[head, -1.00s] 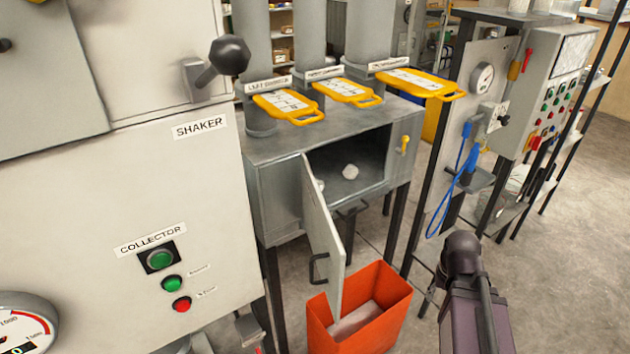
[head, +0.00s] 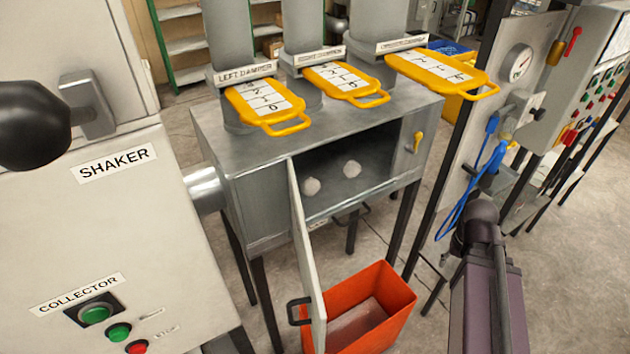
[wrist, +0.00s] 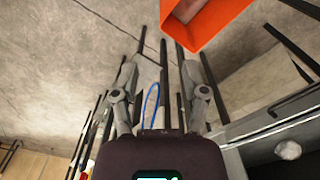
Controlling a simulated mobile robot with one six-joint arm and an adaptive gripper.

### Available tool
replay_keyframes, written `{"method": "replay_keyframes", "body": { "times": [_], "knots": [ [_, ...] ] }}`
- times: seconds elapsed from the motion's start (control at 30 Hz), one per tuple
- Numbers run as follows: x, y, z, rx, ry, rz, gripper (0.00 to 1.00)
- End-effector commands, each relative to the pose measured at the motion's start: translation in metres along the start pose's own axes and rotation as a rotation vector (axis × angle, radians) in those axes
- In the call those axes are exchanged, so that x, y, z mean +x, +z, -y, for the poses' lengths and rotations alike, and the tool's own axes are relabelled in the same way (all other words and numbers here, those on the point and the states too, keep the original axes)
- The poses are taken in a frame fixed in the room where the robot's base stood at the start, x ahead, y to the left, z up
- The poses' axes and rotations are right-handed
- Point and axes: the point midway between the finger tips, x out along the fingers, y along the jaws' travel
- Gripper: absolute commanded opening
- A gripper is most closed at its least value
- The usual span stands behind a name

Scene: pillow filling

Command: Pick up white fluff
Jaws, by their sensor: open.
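Two small balls of white fluff sit inside the open grey metal box: a left one (head: 312,187) and a right one (head: 352,168). One piece of white fluff (wrist: 288,150) also shows at the lower right of the wrist view. The box door (head: 306,255) hangs open towards me. My gripper (wrist: 160,62) is open, with its two fingers apart and nothing between them. In the head view only my arm shows at the lower right, and the gripper itself is not seen there. It is clear of the box and the fluff.
An orange bin (head: 372,302) stands on the floor below the box, close to the door. Yellow damper handles (head: 268,106) stick out above the box. A control stand with a blue cable (head: 470,190) is on the right. The shaker cabinet (head: 110,230) fills the left.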

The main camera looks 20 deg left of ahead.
Motion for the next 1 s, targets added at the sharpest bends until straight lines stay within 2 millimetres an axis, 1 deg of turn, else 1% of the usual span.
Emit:
{"method": "replay_keyframes", "body": {
  "times": [0.4,0.47,0.5,0.53,0.57,0.67,0.77,0.87,1.0],
  "knots": [
    [0.000,0.000,0.000,0.000,0.000,0.000,0.57],
    [0.000,0.000,0.000,0.000,0.000,0.000,0.75],
    [0.000,0.000,0.001,0.002,-0.002,-0.001,0.87],
    [0.001,-0.001,0.001,0.005,-0.004,-0.002,0.96],
    [0.001,-0.001,0.002,0.009,-0.006,-0.003,1.00],
    [0.003,-0.005,0.008,0.034,-0.026,-0.013,1.00],
    [0.006,-0.012,0.019,0.079,-0.063,-0.028,1.00],
    [0.009,-0.022,0.036,0.161,-0.122,-0.048,1.00],
    [0.013,-0.039,0.070,0.318,-0.242,-0.068,1.00]
  ]
}}
